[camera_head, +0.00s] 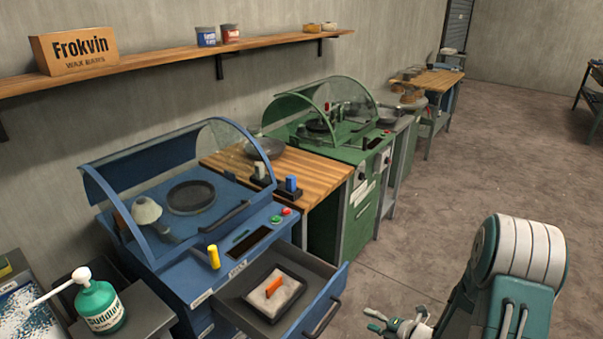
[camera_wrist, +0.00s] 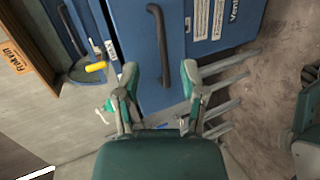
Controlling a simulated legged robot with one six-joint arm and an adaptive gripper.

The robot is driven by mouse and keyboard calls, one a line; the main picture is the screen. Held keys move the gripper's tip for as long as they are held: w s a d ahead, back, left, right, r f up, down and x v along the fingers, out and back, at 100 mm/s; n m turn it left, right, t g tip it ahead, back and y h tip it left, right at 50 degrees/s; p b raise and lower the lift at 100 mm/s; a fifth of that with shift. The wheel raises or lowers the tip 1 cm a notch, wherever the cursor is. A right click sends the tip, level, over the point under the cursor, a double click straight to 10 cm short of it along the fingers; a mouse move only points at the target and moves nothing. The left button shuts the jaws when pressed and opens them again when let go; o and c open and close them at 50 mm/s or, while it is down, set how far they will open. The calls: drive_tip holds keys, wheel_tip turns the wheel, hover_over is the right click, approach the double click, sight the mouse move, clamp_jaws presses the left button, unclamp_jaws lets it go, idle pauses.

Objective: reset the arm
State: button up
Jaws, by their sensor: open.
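My arm is green and white and stands at the lower right in the head view. My gripper (camera_head: 376,321) is low at the bottom, right of the open blue drawer (camera_head: 335,298) and apart from it. In the wrist view the two fingers of my gripper (camera_wrist: 160,74) are spread with nothing between them. Behind the gap there is the blue drawer front with its dark handle (camera_wrist: 158,38). Part of my gripper is cut off by the lower edge of the head view.
The blue machine (camera_head: 190,280) has a clear curved hood; its drawer holds a tray with an orange piece (camera_head: 273,286). A green bottle (camera_head: 98,305) stands at lower left. A green machine (camera_head: 352,205) stands beyond a wooden bench (camera_head: 305,170). Floor on the right (camera_head: 440,170) is mostly free.

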drive_tip(key=w+d+r+m+h, duration=0.2)
drive_tip(key=r+m+h, duration=0.2)
drive_tip(key=r, duration=0.2)
drive_tip(key=w+d+r+m+h, duration=0.2)
drive_tip(key=r+m+h, duration=0.1)
drive_tip(key=r, duration=0.3)
drive_tip(key=s+r+m+h, duration=0.45)
drive_tip(key=r+m, duration=0.25)
drive_tip(key=r, duration=0.2)
drive_tip(key=s+a+r+m+g, duration=0.1)
drive_tip(key=s+a+r+m, duration=0.1)
drive_tip(key=s, duration=0.5)
drive_tip(key=s+a+r+m+g+y, duration=0.1)
drive_tip(key=s+a+r+m, duration=0.2)
drive_tip(key=s+m, duration=0.3)
drive_tip(key=s+a+r+m+g+y, duration=0.1)
drive_tip(key=s+a+r+m+g, duration=0.1)
drive_tip(key=s, duration=0.6)
drive_tip(key=a+r+m, duration=0.1)
drive_tip(key=m, duration=0.1)
drive_tip(key=shift+s+r+m, duration=0.3)
